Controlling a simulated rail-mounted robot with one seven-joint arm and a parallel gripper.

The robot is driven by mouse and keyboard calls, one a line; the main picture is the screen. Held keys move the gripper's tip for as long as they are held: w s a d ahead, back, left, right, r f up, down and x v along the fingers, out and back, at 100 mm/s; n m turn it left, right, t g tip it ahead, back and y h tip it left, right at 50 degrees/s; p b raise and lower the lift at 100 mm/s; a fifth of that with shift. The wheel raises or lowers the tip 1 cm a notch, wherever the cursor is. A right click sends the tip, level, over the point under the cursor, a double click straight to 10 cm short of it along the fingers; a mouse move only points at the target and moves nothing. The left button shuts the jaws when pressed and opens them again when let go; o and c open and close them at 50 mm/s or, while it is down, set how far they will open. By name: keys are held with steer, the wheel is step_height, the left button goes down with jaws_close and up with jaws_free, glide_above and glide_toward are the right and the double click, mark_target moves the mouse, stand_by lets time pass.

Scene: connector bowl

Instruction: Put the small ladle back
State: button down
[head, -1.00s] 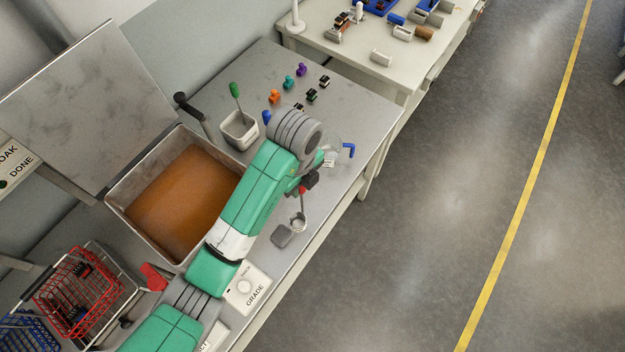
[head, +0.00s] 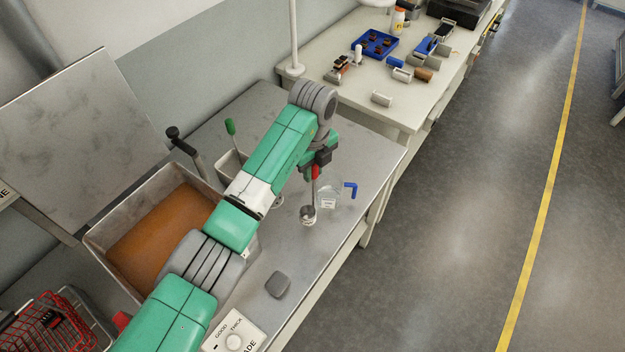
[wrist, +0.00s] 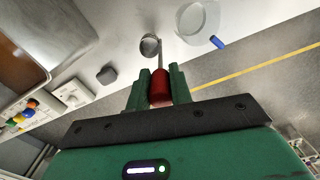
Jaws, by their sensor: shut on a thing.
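The small ladle has a red handle (head: 316,172) and a round metal cup (head: 308,215). My gripper (head: 319,160) is shut on the red handle, and the ladle hangs cup down over the grey metal bench (head: 345,240). In the wrist view, the red handle (wrist: 160,88) sits between the green fingers and the cup (wrist: 150,46) points away from them. I cannot tell whether the cup touches the bench. A clear jug (head: 328,198) with a blue handle stands just right of the cup. It also shows in the wrist view (wrist: 196,20).
A grey block (head: 278,284) and the GRADE box (head: 238,338) lie nearer. A basin of brown liquid (head: 160,235) is at left. A small bin (head: 229,166) holding a green-handled tool stands behind my arm. The bench's right edge is close to the jug.

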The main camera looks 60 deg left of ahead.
steer(key=shift+f, duration=1.85)
steer(key=c, duration=1.3)
jaws_free()
steer(key=shift+o, duration=0.2)
step_height(320, 180, up, 12)
steer(key=shift+r+p, duration=0.15)
steer(key=shift+p, duration=0.2)
